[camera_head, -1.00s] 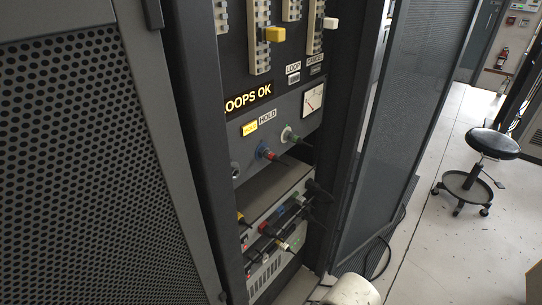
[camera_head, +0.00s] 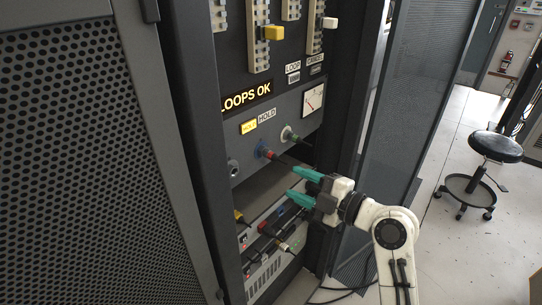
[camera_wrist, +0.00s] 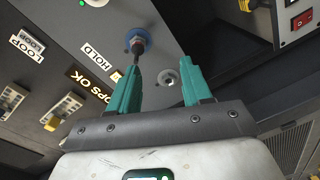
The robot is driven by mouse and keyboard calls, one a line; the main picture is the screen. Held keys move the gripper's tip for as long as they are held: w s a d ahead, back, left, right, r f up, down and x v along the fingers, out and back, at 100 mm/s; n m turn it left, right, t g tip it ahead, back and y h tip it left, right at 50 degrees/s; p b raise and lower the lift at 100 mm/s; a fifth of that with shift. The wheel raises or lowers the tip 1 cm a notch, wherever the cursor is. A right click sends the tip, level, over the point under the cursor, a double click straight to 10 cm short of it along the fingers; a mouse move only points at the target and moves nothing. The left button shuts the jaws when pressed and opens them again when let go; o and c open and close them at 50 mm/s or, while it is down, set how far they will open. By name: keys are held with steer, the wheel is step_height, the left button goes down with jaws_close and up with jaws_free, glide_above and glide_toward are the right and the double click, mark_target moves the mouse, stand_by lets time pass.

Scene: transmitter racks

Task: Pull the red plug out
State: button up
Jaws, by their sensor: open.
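A plug with a red band (camera_head: 268,154) sits in a blue-ringed socket on the grey rack panel, with a dark stem pointing out toward the right. The wrist view shows the red-banded plug (camera_wrist: 137,46) in its blue ring, just beyond the left fingertip. My gripper (camera_head: 298,183) has teal fingers spread open with nothing between them. It is below and right of the plug, in front of the rack. In the wrist view my gripper (camera_wrist: 160,68) frames a silver empty-looking socket (camera_wrist: 169,77), and the plug lies farther up.
An open perforated door (camera_head: 398,120) stands right. A black stool (camera_head: 495,147) stands on open floor.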

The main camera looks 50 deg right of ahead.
mark_target(276, 156)
steer(key=shift+s+d+r+n+t+h, duration=0.15)
steer(key=shift+d+r+n+t, duration=0.1)
steer(key=shift+d+r, duration=0.25)
steer(key=shift+s+d+r+n+t+h, duration=0.15)
steer(key=shift+d+r+n, duration=0.1)
steer(key=shift+r, duration=0.4)
steer(key=shift+w, duration=0.15)
steer(key=shift+w+a+p, duration=0.15)
steer(key=shift+w+p, duration=0.75)
steer(key=shift+w, duration=3.55)
steer(key=shift+b, duration=1.05)
steer(key=shift+r, duration=0.1)
jaws_close()
